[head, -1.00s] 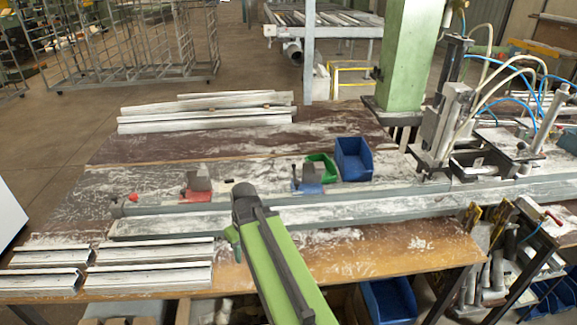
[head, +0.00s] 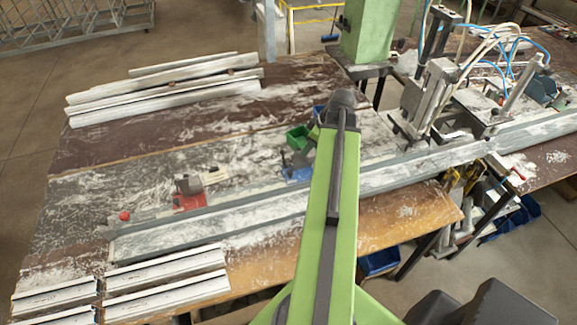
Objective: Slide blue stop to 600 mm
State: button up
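The blue stop (head: 297,172) sits on the back side of the long grey rail (head: 240,215), just left of my green arm. It has a blue base with a grey upright part, and my arm may cover its right edge. A red stop (head: 188,198) with a grey block on top sits further left along the same rail. My arm rises from the bottom of the head view and crosses in front of the rail. Its dark joint is at the top, beyond the blue stop. My gripper is hidden behind the arm, so its fingers do not show.
A small green bin (head: 298,138) stands behind the blue stop; a blue bin is mostly hidden by my arm. White profiles (head: 165,90) lie at the back left, others (head: 165,285) at the front left. A clamp machine (head: 430,100) stands at the right. The rail between the stops looks clear.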

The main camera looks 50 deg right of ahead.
aim_at(290, 171)
jog(key=b+x, duration=1.4)
jog(key=x, duration=0.1)
jog(key=shift+f, duration=0.45)
jog(key=shift+w+a+f+b, duration=0.2)
jog(key=shift+w+f+b, duration=0.1)
jog(key=shift+f+b, duration=0.4)
jog(key=shift+r, duration=0.1)
grip_shut()
